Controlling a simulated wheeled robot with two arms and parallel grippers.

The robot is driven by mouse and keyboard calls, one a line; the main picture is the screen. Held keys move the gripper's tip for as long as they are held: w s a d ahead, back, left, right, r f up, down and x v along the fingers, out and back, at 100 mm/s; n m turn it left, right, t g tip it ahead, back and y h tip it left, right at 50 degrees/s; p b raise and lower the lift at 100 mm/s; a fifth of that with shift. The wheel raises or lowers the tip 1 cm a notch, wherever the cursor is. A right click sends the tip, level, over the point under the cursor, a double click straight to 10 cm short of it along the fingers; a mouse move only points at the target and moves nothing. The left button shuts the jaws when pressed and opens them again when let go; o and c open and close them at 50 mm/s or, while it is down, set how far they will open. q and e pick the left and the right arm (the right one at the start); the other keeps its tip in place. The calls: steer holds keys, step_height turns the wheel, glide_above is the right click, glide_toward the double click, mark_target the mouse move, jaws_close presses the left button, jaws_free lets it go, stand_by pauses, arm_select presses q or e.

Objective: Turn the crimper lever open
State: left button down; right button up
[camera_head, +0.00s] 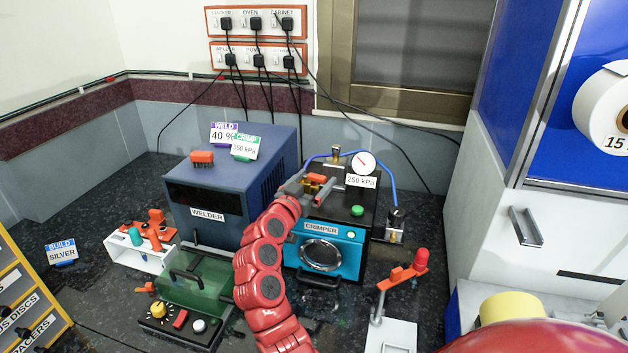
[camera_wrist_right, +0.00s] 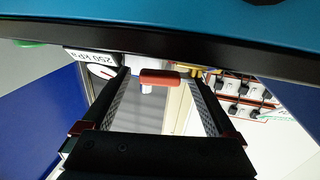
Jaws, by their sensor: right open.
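The crimper (camera_head: 350,240) is a black-topped box with a blue front, a round window and a "CRIMPER" label. Red-orange parts, apparently its lever (camera_head: 318,179), show on its top beside my right gripper (camera_head: 308,188), which partly covers them. In the right wrist view, my right gripper (camera_wrist_right: 160,82) is open. A short red-orange bar (camera_wrist_right: 160,77), apparently the lever's handle, appears in the gap between the fingers, with space on both sides. I cannot tell how deep it sits between them. My left gripper is not in view.
A gauge (camera_head: 363,162) with a "250 kPa" tag and a blue hose stand at the crimper's back. The blue welder (camera_head: 233,190) stands left. A green-covered device (camera_head: 197,285) is in front of it. A stand with a red-orange arm (camera_head: 403,275) is at right.

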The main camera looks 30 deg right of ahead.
steer(key=c, duration=1.4)
steer(key=shift+o, duration=0.2)
steer(key=shift+d+n+t+y+p, duration=0.35)
steer(key=shift+n+t+y, duration=0.2)
steer(key=shift+t, duration=0.25)
steer(key=shift+w+d+n+t+y+p, duration=0.15)
steer(key=shift+n+t+y+p, duration=0.2)
steer(key=shift+n+t+y, duration=0.3)
steer(key=o, duration=1.4)
steer(key=shift+c, duration=0.2)
